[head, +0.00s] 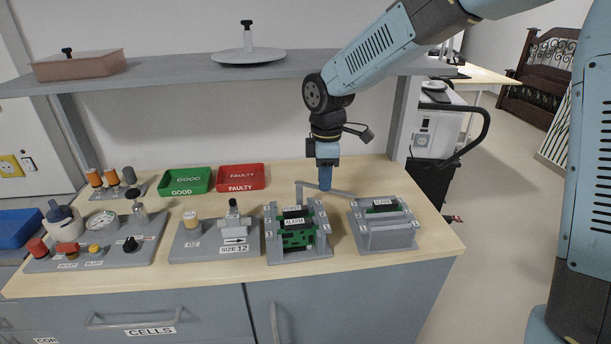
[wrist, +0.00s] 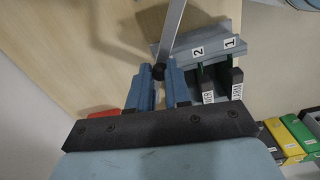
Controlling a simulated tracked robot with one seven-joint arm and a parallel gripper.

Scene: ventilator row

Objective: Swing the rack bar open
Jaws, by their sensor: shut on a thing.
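The rack bar (head: 309,185) is a thin grey bar at the back of the middle rack (head: 320,245). It runs level above the table, out to the right of the rack's left post. In the wrist view the bar (wrist: 173,28) runs up from a small dark knob (wrist: 158,72). My gripper (head: 325,186) points down at the bar behind the racks. In the wrist view my gripper (wrist: 158,86) has its blue fingers shut on the knob. The rack holds green boards with dark labelled fronts, one reading ALARM (head: 294,221). The fingers partly hide the knob.
A second grey rack (head: 385,232) stands close on the right. Green (head: 186,181) and red (head: 240,178) trays lie back left. A grey size-12 fixture (head: 215,240) stands left of the middle rack. A shelf (head: 200,72) hangs above. Bare tabletop lies behind the racks.

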